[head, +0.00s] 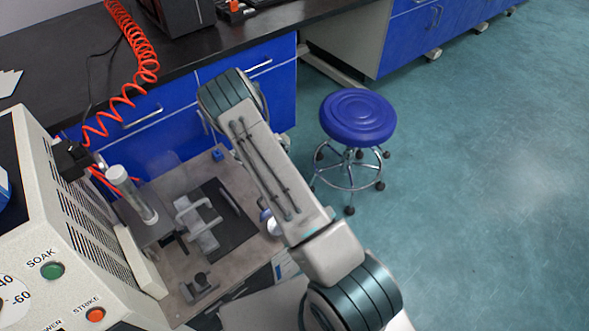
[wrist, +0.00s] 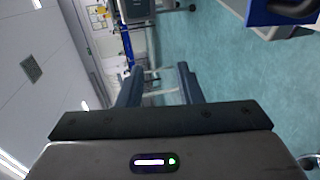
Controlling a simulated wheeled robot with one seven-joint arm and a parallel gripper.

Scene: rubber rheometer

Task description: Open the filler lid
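I cannot pick out the filler lid with certainty in either view. The rheometer (head: 85,235), a cream cabinet with SOAK and STRIKE buttons, stands at the left of the head view. Beside it is a clear upright cylinder (head: 132,195) and a grey handled metal part (head: 198,222) on a dark plate (head: 236,232). My gripper (wrist: 160,72) shows in the wrist view with its two fingers apart and nothing between them. It points out across the room, away from the machine. In the head view my arm crosses the middle, and I cannot make out the gripper there.
A black bench with blue drawers (head: 248,82) runs behind the machine. A coiled red hose (head: 140,58) hangs over its edge. A blue stool (head: 357,117) stands right of my arm. The green floor (head: 480,200) at right is clear.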

